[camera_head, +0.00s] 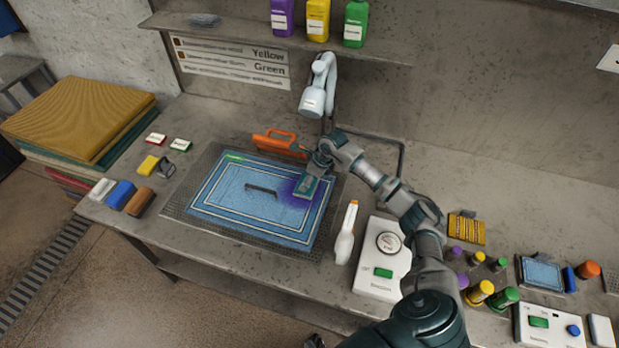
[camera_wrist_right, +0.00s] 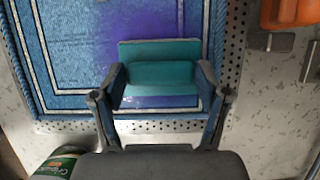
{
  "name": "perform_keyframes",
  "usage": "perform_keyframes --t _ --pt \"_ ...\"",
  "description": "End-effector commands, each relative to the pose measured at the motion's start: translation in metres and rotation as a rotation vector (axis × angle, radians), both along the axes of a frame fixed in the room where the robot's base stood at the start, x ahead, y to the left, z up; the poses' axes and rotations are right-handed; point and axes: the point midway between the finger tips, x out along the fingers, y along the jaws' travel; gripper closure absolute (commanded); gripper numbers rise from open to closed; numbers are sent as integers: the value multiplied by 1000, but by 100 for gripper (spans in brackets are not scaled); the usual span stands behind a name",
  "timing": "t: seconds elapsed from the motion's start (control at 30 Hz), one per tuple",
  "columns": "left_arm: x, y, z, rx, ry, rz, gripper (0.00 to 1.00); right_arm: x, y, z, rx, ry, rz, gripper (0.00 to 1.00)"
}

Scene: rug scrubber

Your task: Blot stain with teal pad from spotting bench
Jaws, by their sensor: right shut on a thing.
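The teal pad (camera_wrist_right: 160,72) is between the fingers of my right gripper (camera_wrist_right: 163,92), which is shut on it. In the head view the right gripper (camera_head: 318,165) is over the right part of the blue rug (camera_head: 225,205), with the teal pad (camera_head: 306,187) below it. A purple stain (camera_head: 288,190) shows around the pad on the rug; it also shows in the wrist view (camera_wrist_right: 112,45). The pad covers part of the stain. I cannot tell whether it presses on the rug. My left gripper is not in view.
The rug lies on a perforated plate (camera_head: 180,205) on the bench. An orange tool (camera_head: 275,142) stands behind it. A white-and-orange hand tool (camera_head: 346,232) and a white gauge box (camera_head: 380,265) are to its right. Several brushes and blocks (camera_head: 121,194) lie left. Bottles (camera_head: 318,20) stand on the shelf.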

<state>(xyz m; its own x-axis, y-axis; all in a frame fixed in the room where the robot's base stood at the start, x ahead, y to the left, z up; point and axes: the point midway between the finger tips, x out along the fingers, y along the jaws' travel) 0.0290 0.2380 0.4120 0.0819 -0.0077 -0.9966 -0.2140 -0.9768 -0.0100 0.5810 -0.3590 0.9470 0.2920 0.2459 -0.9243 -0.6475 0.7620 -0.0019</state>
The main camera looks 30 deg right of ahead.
Motion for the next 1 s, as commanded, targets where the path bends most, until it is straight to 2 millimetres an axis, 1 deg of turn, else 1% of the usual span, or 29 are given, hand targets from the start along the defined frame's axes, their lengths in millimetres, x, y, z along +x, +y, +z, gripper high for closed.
perform_keyframes --t 0.3,0.5,0.73,1.0 --pt "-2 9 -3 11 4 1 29 0 -4 -5 4 1 -1 56" --pt "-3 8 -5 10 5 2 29 0 -4 -8 4 1 -1 56" --pt "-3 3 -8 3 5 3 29 0 -2 -12 1 1 -1 56" --pt "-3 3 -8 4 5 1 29 0 -2 -13 2 2 0 56"
